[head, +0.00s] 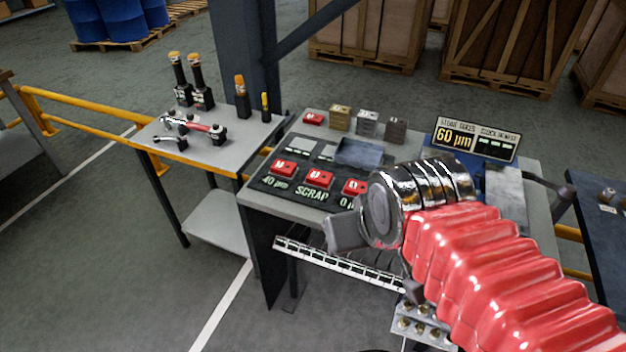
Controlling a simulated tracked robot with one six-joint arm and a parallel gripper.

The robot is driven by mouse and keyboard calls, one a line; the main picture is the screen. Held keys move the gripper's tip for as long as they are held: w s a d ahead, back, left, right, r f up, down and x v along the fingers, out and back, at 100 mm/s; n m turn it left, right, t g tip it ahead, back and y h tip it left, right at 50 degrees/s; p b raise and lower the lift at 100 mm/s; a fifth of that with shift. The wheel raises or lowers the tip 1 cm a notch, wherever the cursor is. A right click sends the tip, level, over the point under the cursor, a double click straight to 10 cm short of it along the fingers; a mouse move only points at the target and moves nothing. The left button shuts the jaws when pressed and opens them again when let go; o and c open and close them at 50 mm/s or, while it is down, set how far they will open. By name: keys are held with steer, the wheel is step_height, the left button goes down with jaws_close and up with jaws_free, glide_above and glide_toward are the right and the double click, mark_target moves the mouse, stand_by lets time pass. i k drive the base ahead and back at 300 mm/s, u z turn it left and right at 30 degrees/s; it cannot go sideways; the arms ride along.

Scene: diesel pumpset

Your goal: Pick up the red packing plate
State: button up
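A small flat red block (313,118) lies at the back left of the grey bench, left of a row of small metal-coloured blocks. Three more red blocks with white marks sit along the front: one above "40 µm" (284,168), one above "SCRAP" (319,179), one above "0 µm" (355,187). I cannot tell for sure which is the packing plate. My gripper (378,262) is at the bench's front edge, right of and nearer than the front red blocks. Grey finger parts show, but my chrome wrist and red-sleeved arm hide much of it.
Brass (340,117), silver (367,123) and brown (396,130) blocks stand behind a dark tray (358,153). A "60 µm" display (477,138) stands at the back right. A side table (205,145) with tools is left. A dark post (248,50) rises behind.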

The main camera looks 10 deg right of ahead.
mark_target(320, 178)
steer(key=u, duration=0.5)
steer(key=i, duration=1)
steer(key=u, duration=0.05)
